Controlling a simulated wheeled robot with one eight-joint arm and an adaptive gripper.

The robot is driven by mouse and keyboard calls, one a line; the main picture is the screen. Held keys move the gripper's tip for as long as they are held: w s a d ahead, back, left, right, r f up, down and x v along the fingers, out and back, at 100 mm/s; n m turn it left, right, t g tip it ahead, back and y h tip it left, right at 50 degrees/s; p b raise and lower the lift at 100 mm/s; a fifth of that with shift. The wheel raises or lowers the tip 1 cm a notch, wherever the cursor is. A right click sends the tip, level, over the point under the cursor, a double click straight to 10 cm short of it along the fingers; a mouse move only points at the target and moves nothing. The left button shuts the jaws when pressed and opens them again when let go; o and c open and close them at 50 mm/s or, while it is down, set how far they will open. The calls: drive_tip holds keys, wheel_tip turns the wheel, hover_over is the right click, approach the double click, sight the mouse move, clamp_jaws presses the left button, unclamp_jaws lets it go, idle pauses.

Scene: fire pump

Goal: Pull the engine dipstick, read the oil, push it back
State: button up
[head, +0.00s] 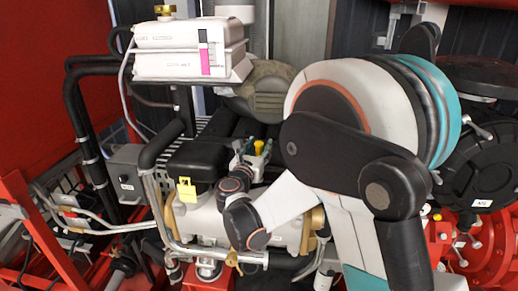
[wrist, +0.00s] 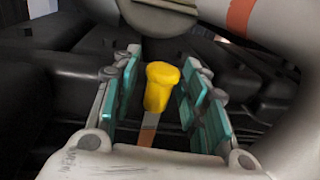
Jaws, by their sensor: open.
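The engine dipstick has a yellow handle (wrist: 161,86) with a flat strip below it, seen between the two teal finger pads of my gripper (wrist: 162,98) in the wrist view. The fingers are open, with a gap on both sides of the handle. In the head view the yellow handle (head: 259,146) shows small above the engine, with my gripper (head: 256,155) around it. The lower end of the strip is hidden behind the gripper body in the wrist view. No oil mark is visible.
A white tank (head: 190,65) with a pink-marked gauge stands above the engine. A yellow tag (head: 187,190) hangs at the left. A silver cylinder (head: 200,222) and pipes lie below. Red frames and a red valve (head: 490,250) flank the engine.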

clamp_jaws()
wheel_tip(320, 180, down, 9)
drive_tip(key=b, duration=0.7)
drive_tip(key=shift+s, duration=0.1)
unclamp_jaws()
drive_tip(key=v, duration=1.2)
